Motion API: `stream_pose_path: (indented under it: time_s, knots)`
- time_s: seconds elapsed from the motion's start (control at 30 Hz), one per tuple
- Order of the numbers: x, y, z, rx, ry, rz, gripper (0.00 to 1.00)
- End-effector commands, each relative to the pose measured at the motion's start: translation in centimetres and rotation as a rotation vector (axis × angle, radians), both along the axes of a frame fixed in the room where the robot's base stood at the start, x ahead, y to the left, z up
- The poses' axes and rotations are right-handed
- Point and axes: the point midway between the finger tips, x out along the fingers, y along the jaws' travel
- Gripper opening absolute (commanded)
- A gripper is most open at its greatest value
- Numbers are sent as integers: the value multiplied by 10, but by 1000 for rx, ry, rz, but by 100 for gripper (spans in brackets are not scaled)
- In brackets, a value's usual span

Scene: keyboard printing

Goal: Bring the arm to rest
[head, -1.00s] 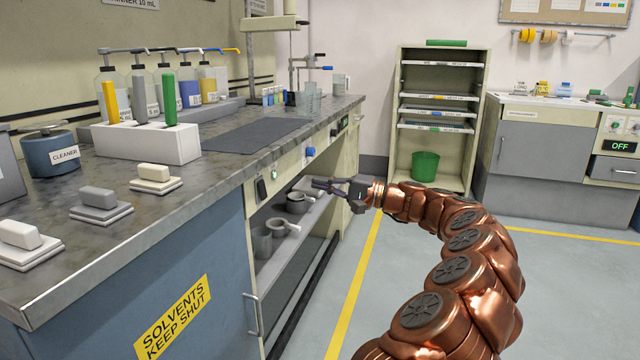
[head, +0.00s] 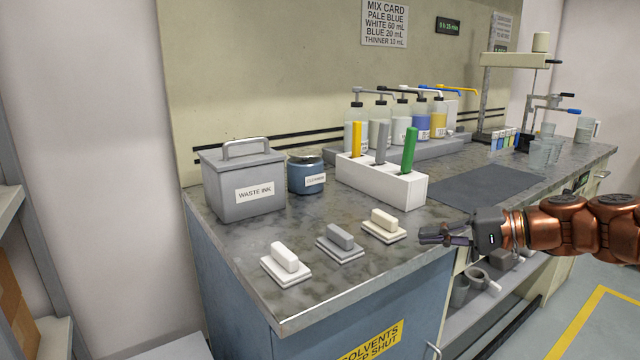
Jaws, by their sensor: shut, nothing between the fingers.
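My gripper (head: 432,236) shows in the head view at the right, in front of the workbench edge and pointing left. Its dark fingers are shut and hold nothing. My copper-coloured arm reaches in from the right edge of the picture. In the picture the fingertips lie just right of the cream block on its pad (head: 384,226); I cannot tell the exact gap between them.
The stone-topped bench (head: 300,308) carries a grey waste ink box (head: 245,190), a cleaner jar (head: 306,176), a white holder (head: 385,187) with coloured handles, and pump bottles. Mugs (head: 480,278) stand on the shelf below. Floor (head: 560,300) is clear at right.

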Motion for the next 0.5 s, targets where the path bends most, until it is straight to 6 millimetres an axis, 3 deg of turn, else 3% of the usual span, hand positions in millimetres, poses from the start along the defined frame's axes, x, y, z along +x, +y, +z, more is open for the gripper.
stream_pose_path:
  time_s: [0.03, 0.2, 0.3, 0.5]
  knots:
    - [-14, 23, 19, -46, 19, 47, 0]
    - [-65, 80, 30, -217, 83, 176, 0]
    - [-98, 103, 32, -324, 122, 241, 0]
    - [-165, 123, 33, -547, 197, 341, 0]
